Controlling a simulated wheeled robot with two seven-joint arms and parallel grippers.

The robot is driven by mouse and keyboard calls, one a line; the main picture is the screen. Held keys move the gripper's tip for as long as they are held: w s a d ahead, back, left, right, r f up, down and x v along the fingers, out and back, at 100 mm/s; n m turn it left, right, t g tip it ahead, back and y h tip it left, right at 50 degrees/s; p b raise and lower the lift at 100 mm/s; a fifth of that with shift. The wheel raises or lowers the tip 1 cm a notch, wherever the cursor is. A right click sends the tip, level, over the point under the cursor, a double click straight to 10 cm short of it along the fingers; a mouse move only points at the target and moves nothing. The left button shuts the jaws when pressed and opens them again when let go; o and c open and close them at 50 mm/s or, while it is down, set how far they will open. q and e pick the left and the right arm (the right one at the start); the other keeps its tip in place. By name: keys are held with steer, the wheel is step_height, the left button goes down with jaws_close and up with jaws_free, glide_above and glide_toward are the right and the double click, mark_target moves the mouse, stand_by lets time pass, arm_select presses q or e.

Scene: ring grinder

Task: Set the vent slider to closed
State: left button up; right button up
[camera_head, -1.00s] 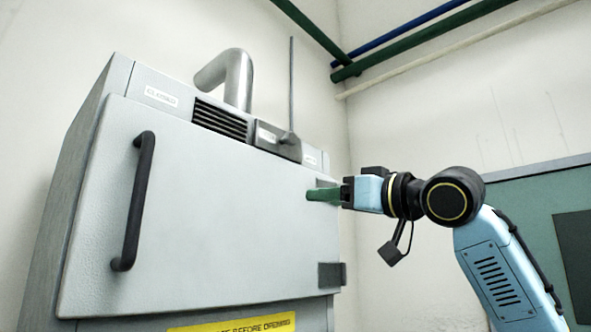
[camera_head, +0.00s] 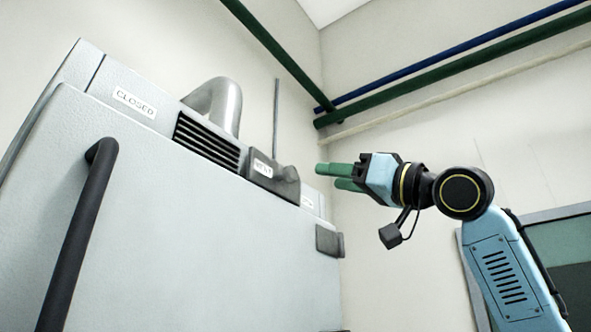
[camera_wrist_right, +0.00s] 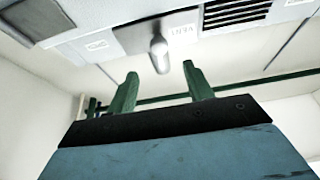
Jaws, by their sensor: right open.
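A CLOSED label (camera_head: 134,103) is left of the slots. My right gripper (camera_head: 334,176) has green fingers, is open and empty, and is a little right of the knob, apart from it. My left gripper is not in view.
The cabinet door (camera_head: 190,240) has a long black handle (camera_head: 78,235) at left. A bent metal pipe (camera_head: 228,100) and a thin rod (camera_head: 276,120) rise behind the slider. Green pipes (camera_head: 440,85) run along the wall. Free space lies right of the cabinet.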

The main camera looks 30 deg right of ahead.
mark_target(294, 174)
steer(key=p+x, duration=0.3)
steer(key=x, duration=0.6)
steer(key=shift+w, duration=0.1)
steer(key=shift+w+a, duration=0.1)
steer(key=shift+w, duration=0.2)
steer(key=shift+c, duration=0.4)
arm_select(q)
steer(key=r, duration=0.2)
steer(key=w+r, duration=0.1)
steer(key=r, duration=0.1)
arm_select(e)
jaws_close()
